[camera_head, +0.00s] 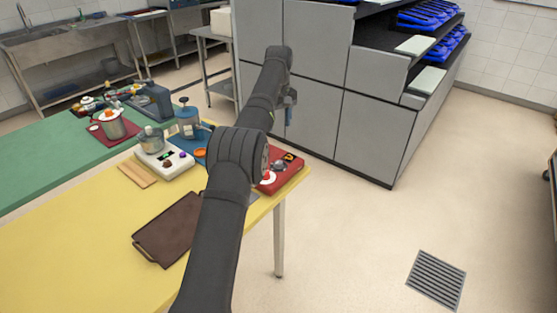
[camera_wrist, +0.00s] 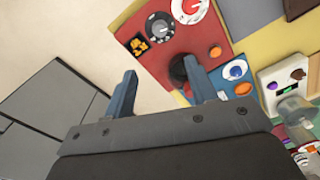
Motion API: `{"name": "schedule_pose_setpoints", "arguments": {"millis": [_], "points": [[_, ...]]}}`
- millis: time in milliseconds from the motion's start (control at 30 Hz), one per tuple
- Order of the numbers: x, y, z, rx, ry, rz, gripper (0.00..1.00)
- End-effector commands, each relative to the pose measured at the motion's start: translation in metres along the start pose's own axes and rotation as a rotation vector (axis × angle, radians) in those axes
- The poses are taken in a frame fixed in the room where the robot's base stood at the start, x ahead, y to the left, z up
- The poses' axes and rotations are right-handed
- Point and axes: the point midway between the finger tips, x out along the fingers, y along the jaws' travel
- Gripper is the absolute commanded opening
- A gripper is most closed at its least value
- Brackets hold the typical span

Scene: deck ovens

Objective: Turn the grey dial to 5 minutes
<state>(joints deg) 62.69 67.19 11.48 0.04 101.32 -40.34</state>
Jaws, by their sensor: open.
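The grey dial (camera_wrist: 160,27) sits on a red panel (camera_wrist: 192,42), between a small orange-lit display (camera_wrist: 138,45) and a white-scaled dial with a red centre (camera_wrist: 188,8). In the head view the grey dial (camera_head: 279,165) shows on the red panel (camera_head: 293,171) at the table's far right corner. Its pointer setting is too small to read. My gripper (camera_wrist: 162,72) is open and empty, its two fingers apart and clear of the grey dial. In the head view my gripper (camera_head: 289,98) is raised beyond the panel, and my arm covers part of the panel.
On the panel are a dark round knob (camera_wrist: 178,72) and an orange button (camera_wrist: 215,52). A blue dial (camera_wrist: 236,70) is beside it. A white device (camera_head: 166,160) and a brown tray (camera_head: 165,232) lie on the yellow table (camera_head: 65,240).

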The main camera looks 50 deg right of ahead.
Motion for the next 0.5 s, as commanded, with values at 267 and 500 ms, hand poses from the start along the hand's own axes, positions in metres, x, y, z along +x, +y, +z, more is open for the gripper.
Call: {"name": "schedule_pose_setpoints", "arguments": {"millis": [267, 500], "points": [[0.053, -0.001, 0.001, 0.001, -0.003, -0.002, 0.52], [0.106, -0.001, 0.001, 0.002, -0.003, -0.002, 0.52]]}}
